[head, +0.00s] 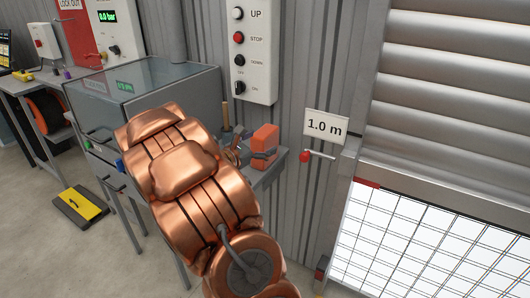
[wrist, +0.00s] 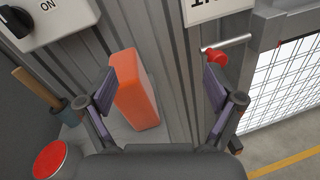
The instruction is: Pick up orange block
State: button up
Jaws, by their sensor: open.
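The orange block (head: 265,141) stands upright on a small grey shelf against the corrugated wall in the head view, just right of my arm. It also shows in the wrist view (wrist: 134,92), left of centre, leaning slightly in the picture. My gripper (wrist: 165,95) is open, its two fingers apart. The left finger overlaps the block's left edge in the wrist view, and the right finger is well clear of the block's right side. Nothing is held. In the head view my copper-coloured arm hides most of the gripper (head: 240,145).
A red-knobbed lever (head: 305,156) sticks out from the wall right of the block, under a "1.0 m" sign (head: 325,126). A control panel (head: 254,45) hangs above. A wooden-handled tool (wrist: 38,88) and a red button (wrist: 52,160) are left of the block.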

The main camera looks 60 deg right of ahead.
aim_at(257, 142)
jog(key=w+d+f+n+t, duration=0.1)
jog(key=w, duration=0.1)
jog(key=w+d+f+n+t, duration=0.1)
jog(key=f+n, duration=0.1)
jog(key=w+d+f+n+t, duration=0.1)
jog(key=w, duration=0.1)
jog(key=shift+w+d+f+h+b, duration=0.1)
jog(key=shift+w+f+h+b, duration=0.2)
jog(key=shift+f+h+b, duration=0.1)
jog(key=shift+w+d+f, duration=0.1)
jog(key=shift+d, duration=0.15)
jog(key=shift+w+d+f+p, duration=0.15)
jog(key=shift+d+p, duration=0.35)
jog(key=shift+d, duration=1.35)
jog(key=shift+w+d+f+p, duration=0.15)
jog(key=shift+d+p, duration=0.35)
jog(key=shift+d, duration=1.3)
jog(key=shift+r, duration=0.1)
jog(key=c, duration=1.6)
jog(key=shift+r, duration=0.1)
